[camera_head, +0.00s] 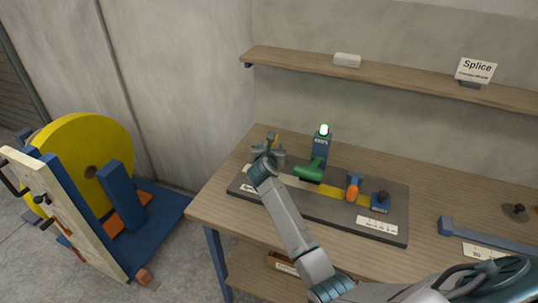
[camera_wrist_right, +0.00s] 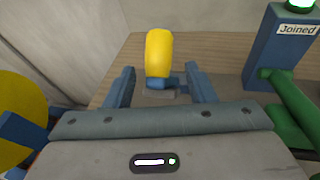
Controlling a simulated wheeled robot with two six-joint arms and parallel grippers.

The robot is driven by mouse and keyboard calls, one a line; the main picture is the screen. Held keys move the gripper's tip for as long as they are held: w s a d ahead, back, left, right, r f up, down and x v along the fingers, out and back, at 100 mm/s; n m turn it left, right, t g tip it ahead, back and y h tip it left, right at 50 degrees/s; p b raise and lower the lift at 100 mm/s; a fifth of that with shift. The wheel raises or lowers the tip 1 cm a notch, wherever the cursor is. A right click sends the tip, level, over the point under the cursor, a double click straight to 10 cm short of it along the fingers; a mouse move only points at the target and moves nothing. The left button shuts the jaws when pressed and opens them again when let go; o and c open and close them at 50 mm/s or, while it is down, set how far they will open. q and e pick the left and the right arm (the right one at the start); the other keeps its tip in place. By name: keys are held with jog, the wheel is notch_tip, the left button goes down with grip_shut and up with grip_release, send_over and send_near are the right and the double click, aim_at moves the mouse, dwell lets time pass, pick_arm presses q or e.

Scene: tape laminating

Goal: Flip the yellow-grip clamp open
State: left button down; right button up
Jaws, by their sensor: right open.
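The yellow-grip clamp (camera_head: 271,137) is at the left end of the dark fixture plate (camera_head: 330,208), mostly hidden behind my right gripper (camera_head: 267,153). In the right wrist view its yellow grip (camera_wrist_right: 159,52) stands upright on a blue base. The two fingers of my right gripper (camera_wrist_right: 161,86) are spread open on either side of it in that view. I cannot tell whether they touch it. My left gripper is not in view.
A green-handled part (camera_head: 310,171) and a blue "Joined" post with a lit top (camera_head: 321,148) stand close right of my gripper. An orange-grip clamp (camera_head: 352,190) is farther right. A yellow reel (camera_head: 88,155) stands left of the table.

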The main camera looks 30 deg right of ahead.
jog(key=b+v, duration=0.1)
jog(key=v, duration=0.4)
jog(key=shift+d, duration=0.1)
dwell(0.3)
